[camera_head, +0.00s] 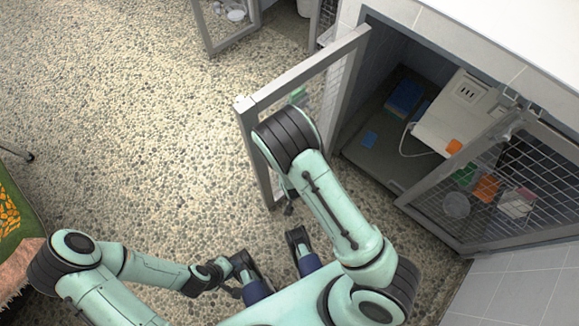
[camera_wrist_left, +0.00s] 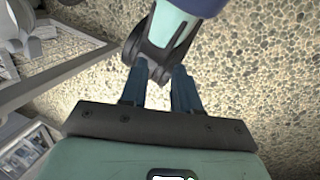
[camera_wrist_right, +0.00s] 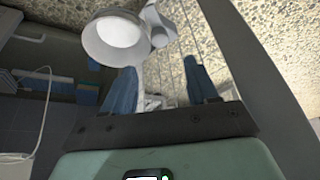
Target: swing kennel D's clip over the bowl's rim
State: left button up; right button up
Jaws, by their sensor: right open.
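A pale round bowl (camera_wrist_right: 112,38) shows in the right wrist view, beyond and up-left of my right fingertips. A grey fitting with a rounded knob (camera_wrist_right: 160,30), which may be the clip, sits just right of the bowl's rim; I cannot tell whether it touches the rim. My right gripper (camera_wrist_right: 161,68) is open and empty, with this fitting beyond the gap between its fingers. In the head view, my right arm hides the bowl and that gripper. My left gripper (camera_wrist_left: 158,70) has its fingers apart and nothing visible between them, near one of my base wheels. Kennel letters are not readable.
An open kennel door (camera_head: 300,72) stands beside my right arm. The kennel holds a white box (camera_head: 455,110) with a cable and blue folded towels (camera_head: 404,97). A mesh door (camera_head: 500,190) stands at the right.

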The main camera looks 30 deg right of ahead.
pick_arm(q)
jog(key=w+a+f+t+b, duration=0.1)
jog(key=w+a+f+b, duration=0.1)
jog(key=w+f+b, duration=0.1)
jog(key=shift+w+a+f+t+y, duration=0.25)
jog(key=shift+w+f+t+y, duration=0.25)
jog(key=shift+w, duration=0.65)
pick_arm(e)
jog(key=x, duration=1)
jog(key=shift+f, duration=0.35)
jog(key=c, duration=1)
